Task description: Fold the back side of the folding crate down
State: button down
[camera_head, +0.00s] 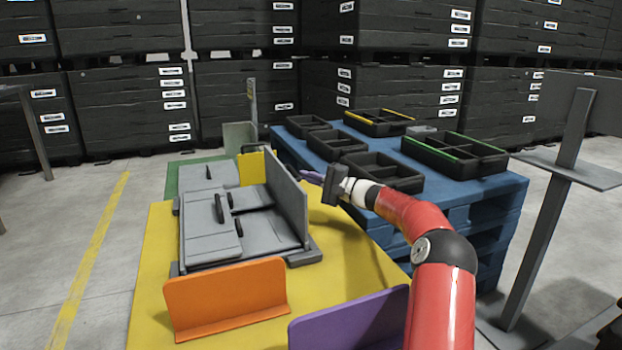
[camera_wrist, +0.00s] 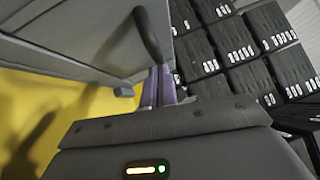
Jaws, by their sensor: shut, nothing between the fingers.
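The grey folding crate (camera_head: 262,240) lies on the yellow tabletop. One grey side panel (camera_head: 287,200) stands upright at its right edge. The other panels in view lie flat or low, with dark handles on them. My gripper (camera_head: 312,176) is just to the right of the upright panel near its top, with its purple fingers pointing at it. In the wrist view the shut, empty fingers (camera_wrist: 160,86) are beside a grey panel (camera_wrist: 85,30) with a dark handle (camera_wrist: 150,35). I cannot tell whether the fingers touch the panel.
An orange bracket (camera_head: 225,297) and a purple bracket (camera_head: 350,322) stand at the table's front. A yellow bracket (camera_head: 250,168) stands behind the crate. A blue pallet stack (camera_head: 480,195) with several black trays is at the right. Dark crates are stacked behind.

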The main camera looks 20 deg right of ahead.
jog(key=a+f+n+g+h, duration=0.1)
jog(key=a+n+g+h, duration=0.3)
jog(key=a+n+h, duration=0.5)
jog(key=shift+a+f+g+h, duration=0.35)
jog(key=shift+a+h, duration=0.65)
jog(key=shift+a, duration=2.95)
